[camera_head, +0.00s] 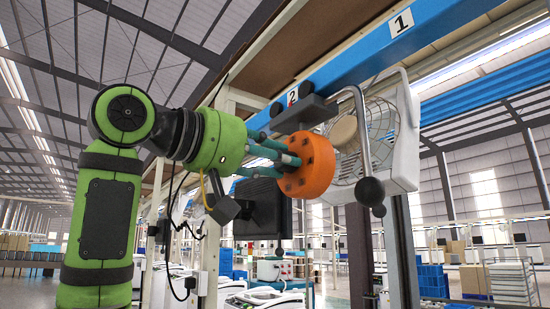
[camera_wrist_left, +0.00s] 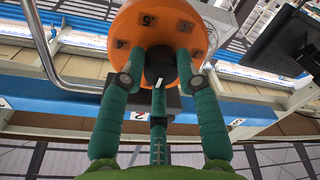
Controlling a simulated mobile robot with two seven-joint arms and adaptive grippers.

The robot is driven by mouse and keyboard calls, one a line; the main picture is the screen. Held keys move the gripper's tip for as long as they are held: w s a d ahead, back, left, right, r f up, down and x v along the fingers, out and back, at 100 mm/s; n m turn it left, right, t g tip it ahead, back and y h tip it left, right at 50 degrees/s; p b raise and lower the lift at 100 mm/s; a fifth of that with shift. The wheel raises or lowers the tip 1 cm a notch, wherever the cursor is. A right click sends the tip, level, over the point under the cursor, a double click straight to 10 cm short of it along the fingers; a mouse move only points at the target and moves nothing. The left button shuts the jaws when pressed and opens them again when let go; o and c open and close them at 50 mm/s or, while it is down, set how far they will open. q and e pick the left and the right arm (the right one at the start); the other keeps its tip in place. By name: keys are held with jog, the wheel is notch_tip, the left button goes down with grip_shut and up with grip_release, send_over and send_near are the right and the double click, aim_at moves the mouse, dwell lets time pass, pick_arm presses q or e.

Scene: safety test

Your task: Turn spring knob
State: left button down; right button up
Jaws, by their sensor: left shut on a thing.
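The spring knob is a thick orange disc (camera_head: 312,166) with dark square marks around its face, near the centre of the head view. In the left wrist view the orange knob (camera_wrist_left: 135,28) fills the top middle, with number marks and a dark hub with a small white mark. My left gripper (camera_head: 283,160) reaches it from the left. Its teal fingers, also in the left wrist view (camera_wrist_left: 160,88), are shut on the knob, with their tips at its face and rim. The knob's far side is hidden. My right gripper is not in view.
A grey bent bar lever (camera_head: 360,125) with a black ball end hangs close to the right of the knob. A white fan-like unit (camera_head: 406,150) is behind it. A blue beam (camera_head: 360,55) runs above, and a dark monitor (camera_head: 263,208) is behind the fingers.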

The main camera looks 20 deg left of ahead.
pick_arm(q)
jog(key=m, duration=0.9)
jog(key=shift+m+t+h, duration=0.3)
jog(key=shift+m+h, duration=0.1)
dwell(0.4)
jog(key=c, duration=0.9)
grip_release()
